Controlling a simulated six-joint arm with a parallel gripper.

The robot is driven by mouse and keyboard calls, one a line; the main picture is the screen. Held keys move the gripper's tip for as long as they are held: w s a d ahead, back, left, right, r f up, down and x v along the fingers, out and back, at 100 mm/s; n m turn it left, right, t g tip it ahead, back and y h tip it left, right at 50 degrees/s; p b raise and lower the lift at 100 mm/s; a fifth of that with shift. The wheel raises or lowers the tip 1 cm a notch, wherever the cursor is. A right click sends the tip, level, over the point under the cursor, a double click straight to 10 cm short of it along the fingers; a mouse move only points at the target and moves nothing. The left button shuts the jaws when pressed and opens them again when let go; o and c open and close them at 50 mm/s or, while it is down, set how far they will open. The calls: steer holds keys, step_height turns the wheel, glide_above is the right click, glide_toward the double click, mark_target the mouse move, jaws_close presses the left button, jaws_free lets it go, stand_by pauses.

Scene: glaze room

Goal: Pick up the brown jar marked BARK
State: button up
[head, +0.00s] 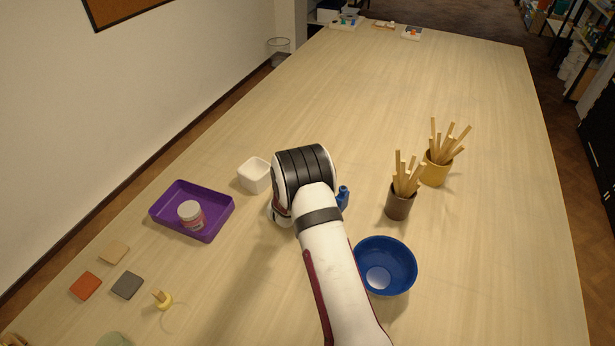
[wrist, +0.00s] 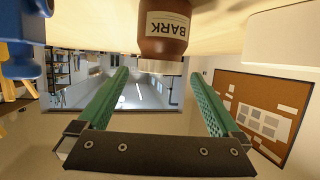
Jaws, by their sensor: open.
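The brown jar marked BARK (wrist: 165,30) shows at the top of the wrist view, with its label upside down in the picture and its pale lid towards my gripper. My gripper (wrist: 159,78) is open, its two green fingers apart with nothing held between them. The jar is in line with the gap, around or just past the fingertips; I cannot tell the exact depth. In the head view my arm hides the jar and the gripper's fingers.
A white square pot (head: 252,179) and a blue bottle (head: 343,197) stand close on either side of my wrist. A blue bowl (head: 400,262) and two cups of sticks (head: 399,205) are at right. The far table is mostly clear.

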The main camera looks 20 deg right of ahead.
steer(key=x, duration=0.6)
steer(key=shift+f, duration=0.3)
jaws_close()
